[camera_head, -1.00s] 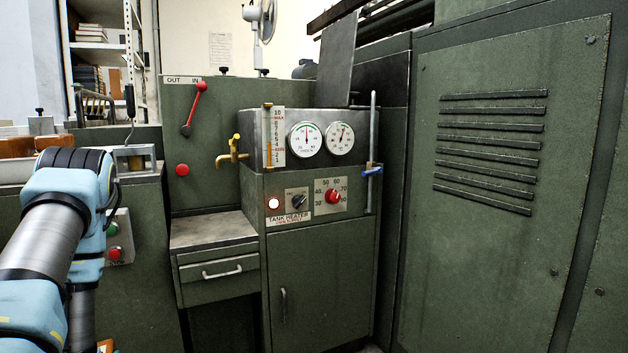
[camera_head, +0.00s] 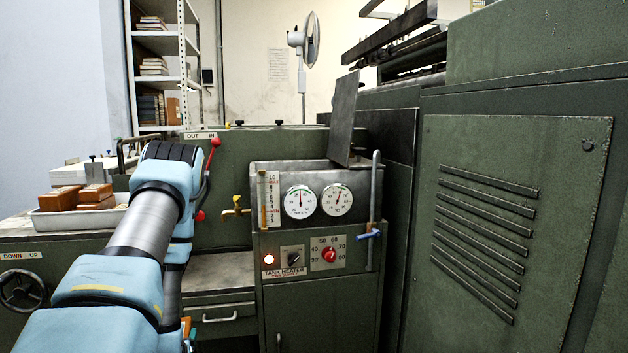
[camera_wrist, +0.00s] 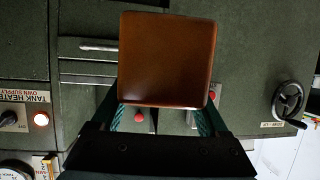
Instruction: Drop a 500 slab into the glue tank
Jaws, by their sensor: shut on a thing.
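My gripper (camera_wrist: 162,116) is shut on a brown, smooth, square-faced slab (camera_wrist: 167,58), held between its two fingers in the wrist view. In the head view my arm's own links hide the gripper and the slab. The glue tank (camera_head: 320,178) is the grey metal box with two round dials and a level scale, to the right of my arm. Its metal lid (camera_head: 343,118) stands raised at the back right. The tank's inside cannot be seen from here. More brown slabs (camera_head: 65,199) lie in a white tray (camera_head: 78,219) at the left.
A brass tap (camera_head: 236,207) sticks out left of the tank, and a rod with a blue handle (camera_head: 369,236) stands at its right. A tall green cabinet (camera_head: 560,200) closes off the right side. A lever with a red knob (camera_head: 215,142) stands on the panel behind.

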